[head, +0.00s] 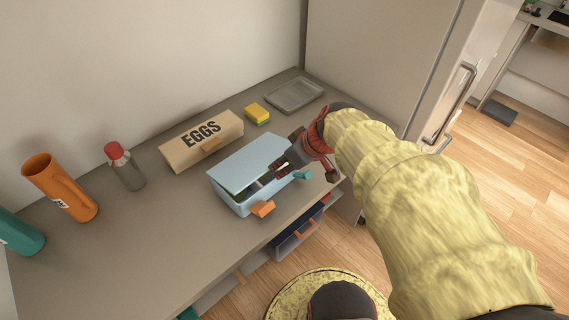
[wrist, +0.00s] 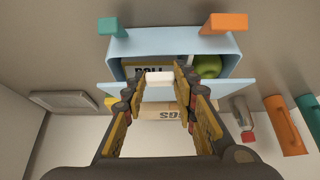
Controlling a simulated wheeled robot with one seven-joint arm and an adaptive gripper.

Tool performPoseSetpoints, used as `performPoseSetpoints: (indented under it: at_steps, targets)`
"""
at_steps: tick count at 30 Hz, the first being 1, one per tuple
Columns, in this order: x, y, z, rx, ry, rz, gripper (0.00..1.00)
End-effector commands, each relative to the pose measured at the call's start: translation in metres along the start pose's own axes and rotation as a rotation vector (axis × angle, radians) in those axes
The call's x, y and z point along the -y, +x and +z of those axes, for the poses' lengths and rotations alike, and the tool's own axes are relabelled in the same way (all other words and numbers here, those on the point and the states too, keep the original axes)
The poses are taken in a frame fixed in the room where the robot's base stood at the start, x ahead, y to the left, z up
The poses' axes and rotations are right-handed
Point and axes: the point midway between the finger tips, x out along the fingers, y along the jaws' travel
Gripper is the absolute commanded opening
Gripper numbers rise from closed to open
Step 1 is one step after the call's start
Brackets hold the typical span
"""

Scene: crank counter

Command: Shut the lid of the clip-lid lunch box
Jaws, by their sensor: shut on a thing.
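The light blue lunch box (head: 229,199) stands on the counter near its front edge. Its lid (head: 248,160) is partly raised, with a dark gap along the front. An orange clip (head: 263,208) and a teal clip (head: 302,175) stick out from the front, both unfastened. In the wrist view, the box (wrist: 160,43) is open toward me, with a green apple (wrist: 208,66) and a lettered box (wrist: 143,66) inside. My gripper (wrist: 160,84) is shut on a white tab (wrist: 160,77) at the lid's edge (wrist: 222,90). In the head view my gripper (head: 263,183) partly hides the front.
An egg carton (head: 202,140) stands close behind the box. A yellow sponge (head: 257,113) and a grey tray (head: 295,95) lie farther back. A red-capped bottle (head: 125,166), an orange cup (head: 61,187) and a teal one (head: 20,234) stand left. The counter's front left is clear.

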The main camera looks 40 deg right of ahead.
Motion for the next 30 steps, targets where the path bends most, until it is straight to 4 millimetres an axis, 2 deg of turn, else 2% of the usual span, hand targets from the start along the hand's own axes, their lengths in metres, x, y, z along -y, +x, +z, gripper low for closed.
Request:
performPoseSetpoints:
  at_steps: [10,20,23,30]
  targets:
    - [0.000,0.001,0.001,0.002,0.000,-0.001,0.47]
    - [0.000,-0.002,0.000,0.000,0.000,0.000,0.47]
    - [-0.001,-0.009,-0.001,-0.003,0.000,0.003,0.47]
    - [-0.001,-0.044,0.000,-0.003,0.001,0.004,0.47]
